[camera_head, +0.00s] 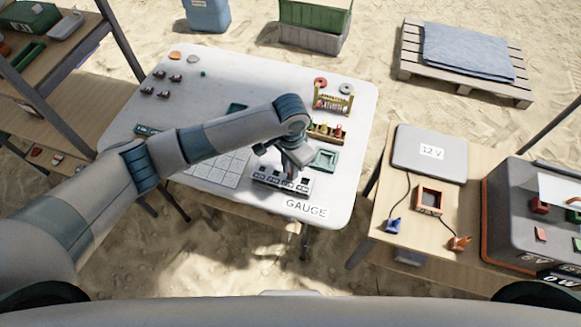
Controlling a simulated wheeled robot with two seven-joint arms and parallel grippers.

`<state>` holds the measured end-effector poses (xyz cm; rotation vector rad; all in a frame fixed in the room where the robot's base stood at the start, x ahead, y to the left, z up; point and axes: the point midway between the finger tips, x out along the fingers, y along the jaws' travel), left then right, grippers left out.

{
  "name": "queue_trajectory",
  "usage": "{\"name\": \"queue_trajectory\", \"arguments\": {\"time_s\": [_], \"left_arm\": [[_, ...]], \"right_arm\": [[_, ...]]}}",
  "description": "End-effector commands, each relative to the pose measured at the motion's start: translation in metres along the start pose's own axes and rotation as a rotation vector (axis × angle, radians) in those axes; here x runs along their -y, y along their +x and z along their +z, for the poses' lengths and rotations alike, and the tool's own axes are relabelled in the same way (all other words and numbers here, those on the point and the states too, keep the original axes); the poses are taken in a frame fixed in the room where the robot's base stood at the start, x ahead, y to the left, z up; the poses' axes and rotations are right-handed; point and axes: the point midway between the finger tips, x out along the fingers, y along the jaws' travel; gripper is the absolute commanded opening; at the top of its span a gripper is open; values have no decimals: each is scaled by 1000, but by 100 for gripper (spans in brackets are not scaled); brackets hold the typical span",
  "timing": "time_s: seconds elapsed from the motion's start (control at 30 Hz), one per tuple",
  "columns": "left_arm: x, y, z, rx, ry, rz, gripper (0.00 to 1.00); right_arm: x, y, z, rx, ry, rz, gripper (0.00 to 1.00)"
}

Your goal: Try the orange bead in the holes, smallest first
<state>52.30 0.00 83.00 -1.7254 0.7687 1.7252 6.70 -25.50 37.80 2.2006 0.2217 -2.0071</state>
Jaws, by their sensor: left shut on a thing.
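My left gripper (291,172) reaches over the white table and points down at the gauge block. It is shut on a small orange-red thing at its fingertips, which I take to be the orange bead; the fingers hide most of it. The gauge block (262,181) is pale with dark holes in a row, near the table's front edge behind the "GAUGE" label (306,208). I cannot tell whether the bead touches the block or which hole it is over. My right gripper is not in view.
Behind the gripper stand a rack with coloured pegs (326,133) and a wooden frame (333,100). A green tray (325,159) lies right of the gripper, a white grid (218,168) left. Small dark pieces (162,93) lie far left. A side table (383,252) stands right.

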Motion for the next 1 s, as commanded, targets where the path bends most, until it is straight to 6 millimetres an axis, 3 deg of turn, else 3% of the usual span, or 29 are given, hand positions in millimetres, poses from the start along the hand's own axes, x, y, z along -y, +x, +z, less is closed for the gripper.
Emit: {"name": "queue_trajectory", "arguments": {"time_s": [1.0], "left_arm": [[0, 1, 0, 0, 0, 0, 2]], "right_arm": [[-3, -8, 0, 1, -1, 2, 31]]}}
